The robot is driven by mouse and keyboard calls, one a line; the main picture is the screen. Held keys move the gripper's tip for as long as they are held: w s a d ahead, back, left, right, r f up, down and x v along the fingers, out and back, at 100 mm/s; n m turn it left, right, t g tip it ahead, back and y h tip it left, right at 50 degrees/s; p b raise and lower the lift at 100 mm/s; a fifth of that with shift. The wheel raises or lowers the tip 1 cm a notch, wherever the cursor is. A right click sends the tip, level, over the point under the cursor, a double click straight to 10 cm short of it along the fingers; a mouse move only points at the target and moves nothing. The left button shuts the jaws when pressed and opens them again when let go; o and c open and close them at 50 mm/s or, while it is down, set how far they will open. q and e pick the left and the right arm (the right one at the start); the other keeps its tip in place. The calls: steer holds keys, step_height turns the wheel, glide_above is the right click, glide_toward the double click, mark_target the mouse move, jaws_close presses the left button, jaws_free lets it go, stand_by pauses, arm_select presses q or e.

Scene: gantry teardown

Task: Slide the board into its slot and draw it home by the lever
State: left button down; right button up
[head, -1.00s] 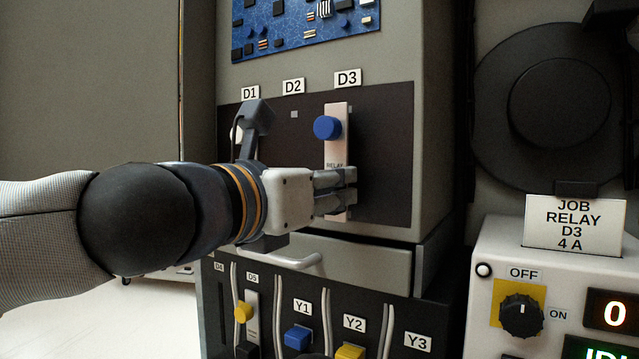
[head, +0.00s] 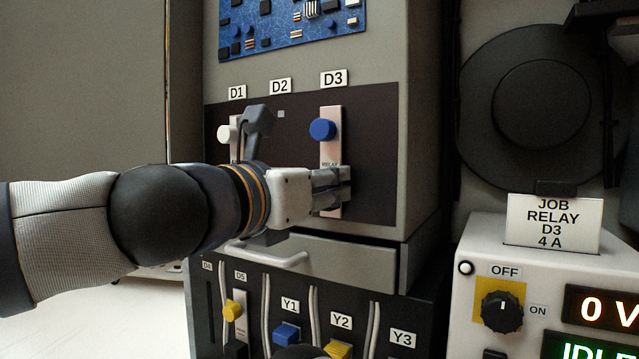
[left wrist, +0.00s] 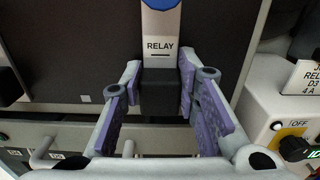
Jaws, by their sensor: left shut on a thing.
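The relay board shows as a white faceplate with a blue knob (head: 322,129) and a RELAY label, upright at D3 on the dark panel. Its label also shows in the left wrist view (left wrist: 160,47). A black block (left wrist: 161,91) sits at the foot of the faceplate, probably the lever. My left gripper (head: 338,190) is shut on this black block, with its purple-padded fingers on either side. The fingers hide the block in the head view. How deep the board sits in the slot cannot be told. My right gripper is not in view.
A handle (head: 268,256) projects below. The lower rack holds yellow and blue knobs. A control box (head: 487,240) with an OFF/ON dial and a job card (head: 553,224) stands at the right.

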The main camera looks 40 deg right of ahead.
arm_select(q)
steer(key=shift+r, duration=0.15)
steer(key=c, duration=1.3)
jaws_free()
steer(key=shift+d, duration=0.1)
steer(key=shift+o, duration=0.7)
steer(key=shift+w+d, duration=0.1)
steer(key=shift+d, duration=0.05)
steer(key=shift+a, duration=0.2)
